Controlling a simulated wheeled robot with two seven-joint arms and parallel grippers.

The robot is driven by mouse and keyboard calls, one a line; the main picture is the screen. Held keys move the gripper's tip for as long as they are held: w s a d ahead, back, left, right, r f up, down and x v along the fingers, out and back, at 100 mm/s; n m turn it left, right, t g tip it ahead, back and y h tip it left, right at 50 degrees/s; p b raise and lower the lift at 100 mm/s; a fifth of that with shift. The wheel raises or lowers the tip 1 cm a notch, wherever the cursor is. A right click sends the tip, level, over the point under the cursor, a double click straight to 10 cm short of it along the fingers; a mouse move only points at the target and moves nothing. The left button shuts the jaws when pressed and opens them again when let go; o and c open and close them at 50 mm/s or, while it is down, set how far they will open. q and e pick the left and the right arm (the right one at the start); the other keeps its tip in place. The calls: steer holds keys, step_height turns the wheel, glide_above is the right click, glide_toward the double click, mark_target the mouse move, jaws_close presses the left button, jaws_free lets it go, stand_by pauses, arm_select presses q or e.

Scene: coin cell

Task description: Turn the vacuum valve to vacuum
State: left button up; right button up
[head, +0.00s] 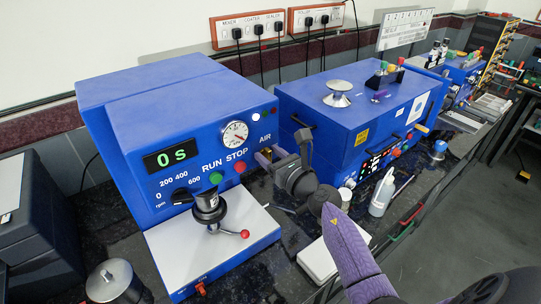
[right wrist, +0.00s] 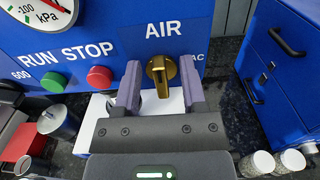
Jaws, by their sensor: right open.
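The vacuum valve is a brass knob (right wrist: 159,72) on the blue front panel of the spin coater (head: 190,125). In the right wrist view the word AIR is above it, and the letters AC of a partly hidden label are at its right. The knob's bar looks roughly upright in that view. My right gripper (right wrist: 161,80) is open, with one finger on each side of the knob; I cannot tell if either touches it. In the head view my right gripper (head: 270,156) is at the panel's right edge and mostly covers the valve. My left gripper is not in view.
A pressure gauge (head: 235,134), a green RUN button (head: 216,178) and a red STOP button (head: 239,167) are left of the valve. Below is a white plate (head: 215,250) with a black chuck and red-tipped lever. A second blue machine (head: 350,110) stands close at right.

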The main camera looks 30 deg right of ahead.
steer(key=shift+c, duration=0.3)
jaws_close()
